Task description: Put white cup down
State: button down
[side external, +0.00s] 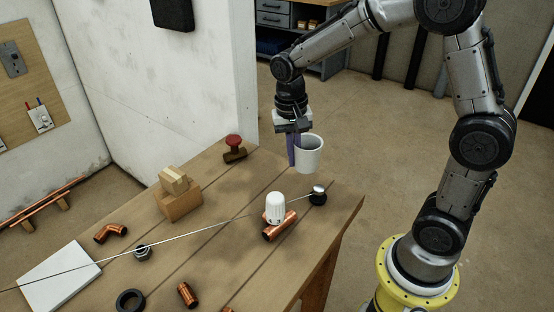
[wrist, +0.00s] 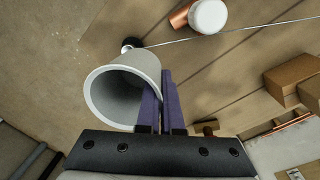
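A white cup (side external: 311,158) hangs in the air near the table's far right edge. My gripper (side external: 294,160) points down with purple fingers at the cup's left side. In the wrist view the fingers (wrist: 166,78) are close together at the rim of the cup (wrist: 139,68), and its wall appears pinched between them. The cup's open mouth faces the wrist camera, and its inside looks empty. The cup looks roughly upright in the side view. The exact gap between its base and the table cannot be told.
The wooden table (side external: 215,228) holds a white valve head on a copper pipe (side external: 276,212), a dark-based silver knob (side external: 318,196), wooden blocks (side external: 179,205), a red-topped valve (side external: 234,148), copper fittings (side external: 187,294) and a white plate (side external: 58,276). A thin rod (side external: 200,229) crosses it.

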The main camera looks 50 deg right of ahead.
jog(key=shift+s+r, duration=0.15)
jog(key=shift+s, duration=0.2)
jog(key=shift+a+m, duration=0.1)
jog(key=shift+m, duration=0.4)
jog(key=a, duration=0.8)
jog(key=shift+s+a+r, duration=0.1)
jog(key=shift+s+a, duration=0.15)
jog(key=s+a+n, duration=0.3)
jog(key=s+a, duration=0.1)
jog(key=a, duration=0.7)
send_over(201, 261)
jog(key=f, duration=0.9)
jog(key=shift+s+d, duration=0.1)
jog(key=shift+s, duration=0.15)
jog(key=shift+w+f, duration=0.2)
jog(key=shift+f, duration=0.1)
jog(key=shift+w+a+f, duration=0.1)
jog(key=shift+f, duration=0.75)
jog(key=shift+w+a+f, duration=0.1)
jog(key=shift+f, duration=0.75)
jog(key=shift+f, duration=0.15)
